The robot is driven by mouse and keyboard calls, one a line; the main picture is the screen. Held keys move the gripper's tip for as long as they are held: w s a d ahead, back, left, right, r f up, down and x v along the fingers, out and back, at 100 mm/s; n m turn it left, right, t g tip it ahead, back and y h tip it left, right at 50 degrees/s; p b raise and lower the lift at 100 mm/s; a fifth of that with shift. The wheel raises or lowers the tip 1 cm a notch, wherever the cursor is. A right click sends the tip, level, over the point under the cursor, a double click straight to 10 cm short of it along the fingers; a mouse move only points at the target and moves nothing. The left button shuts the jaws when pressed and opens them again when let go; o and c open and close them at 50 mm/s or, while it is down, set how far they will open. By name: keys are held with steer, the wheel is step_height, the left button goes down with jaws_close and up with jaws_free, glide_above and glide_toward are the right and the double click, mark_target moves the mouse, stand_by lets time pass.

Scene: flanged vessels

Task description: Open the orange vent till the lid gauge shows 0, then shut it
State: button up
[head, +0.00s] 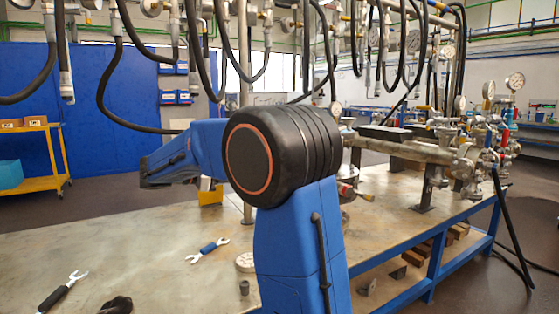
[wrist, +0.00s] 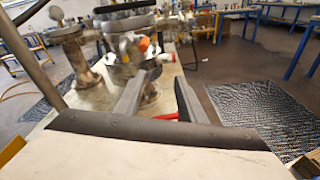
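In the wrist view, my gripper (wrist: 159,79) is open, with a clear gap between its two grey fingers. Beyond the fingertips is a metal flanged vessel (wrist: 124,68) with a round dark lid on top. A small orange knob (wrist: 144,44), likely the vent, shows on its near side, a little beyond and above the fingertips. A gauge (wrist: 56,12) shows at the upper left; its reading is too small to tell, and I cannot tell whether it is the lid gauge. In the head view, my arm hides most of the vessel and the gripper cannot be made out.
The metal bench (head: 150,245) carries wrenches (head: 207,250) and, at the right, pipework with valves and gauges (head: 515,81). Black hoses (head: 110,90) hang above. A red part (wrist: 165,116) shows low between the fingers. A yellow cart (head: 45,183) stands far left.

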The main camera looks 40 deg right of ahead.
steer(key=w+r+g+h, duration=0.1)
steer(key=w+r, duration=0.1)
steer(key=w, duration=0.2)
steer(key=shift+n, duration=0.3)
steer(key=x, duration=1.7)
steer(key=shift+d+r, duration=0.2)
steer(key=shift+r, duration=0.1)
jaws_close()
